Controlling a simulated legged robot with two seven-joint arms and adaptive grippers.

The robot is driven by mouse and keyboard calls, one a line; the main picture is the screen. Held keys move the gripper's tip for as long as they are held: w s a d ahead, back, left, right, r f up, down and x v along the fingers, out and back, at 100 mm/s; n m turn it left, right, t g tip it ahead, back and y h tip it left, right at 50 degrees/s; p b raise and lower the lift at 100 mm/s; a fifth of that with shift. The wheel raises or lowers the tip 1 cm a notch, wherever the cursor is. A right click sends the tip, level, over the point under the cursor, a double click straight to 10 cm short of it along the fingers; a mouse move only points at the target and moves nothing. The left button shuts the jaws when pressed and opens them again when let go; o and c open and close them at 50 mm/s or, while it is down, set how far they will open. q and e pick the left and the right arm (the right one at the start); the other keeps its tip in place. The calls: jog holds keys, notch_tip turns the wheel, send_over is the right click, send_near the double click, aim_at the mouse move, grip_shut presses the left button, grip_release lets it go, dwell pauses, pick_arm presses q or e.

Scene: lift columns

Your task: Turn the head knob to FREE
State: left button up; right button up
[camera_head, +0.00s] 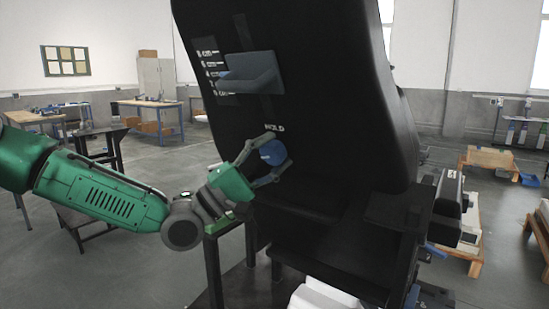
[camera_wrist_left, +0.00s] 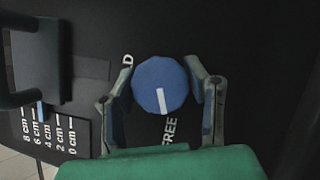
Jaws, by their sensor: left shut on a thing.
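The head knob (camera_head: 272,152) is a round blue knob on the black panel (camera_head: 330,100) of the machine. In the left wrist view the knob (camera_wrist_left: 160,84) has a white pointer line running from its middle toward the word FREE (camera_wrist_left: 170,128). The end of another label, a letter D (camera_wrist_left: 127,60), shows at its upper left. My left gripper (camera_head: 270,156) is shut on the knob, with one finger on each side in the left wrist view (camera_wrist_left: 160,90). My right gripper is not in view.
A blue handle-like block (camera_head: 252,72) sticks out of the panel above the knob, beside a printed centimetre scale (camera_wrist_left: 48,130). A dark ledge (camera_head: 310,240) lies below the panel. Workbenches (camera_head: 150,115) and wooden pallets (camera_head: 490,160) stand farther back.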

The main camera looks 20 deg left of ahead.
pick_arm(q)
jog(key=shift+f, duration=0.45)
jog(key=o, duration=1.1)
jog(key=shift+o, duration=0.2)
jog(key=shift+w+a+r, duration=0.1)
jog(key=shift+a, duration=0.05)
jog(key=shift+a, duration=0.15)
jog(key=v, duration=1.2)
